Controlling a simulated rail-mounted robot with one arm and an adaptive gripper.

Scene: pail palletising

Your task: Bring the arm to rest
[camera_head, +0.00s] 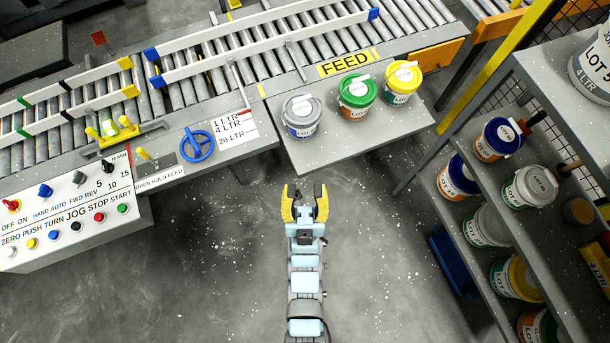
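My gripper (305,205) is at the lower middle of the head camera view, over the bare floor. Its two yellow-and-dark fingers stand apart with nothing between them. My arm runs straight down from it to the bottom edge of the view. The gripper is apart from the grey feed shelf (355,145) above it in the picture. On that shelf stand a grey-lidded pail (301,117), a green-lidded pail (356,97) and a yellow-lidded pail (401,84), all upright.
A roller conveyor (265,60) with guide rails crosses the top. A control panel (72,225) with knobs and buttons is at the left, near a blue handwheel (197,145). A rack (450,212) with several pails stands at the right. The floor (215,265) around my arm is clear.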

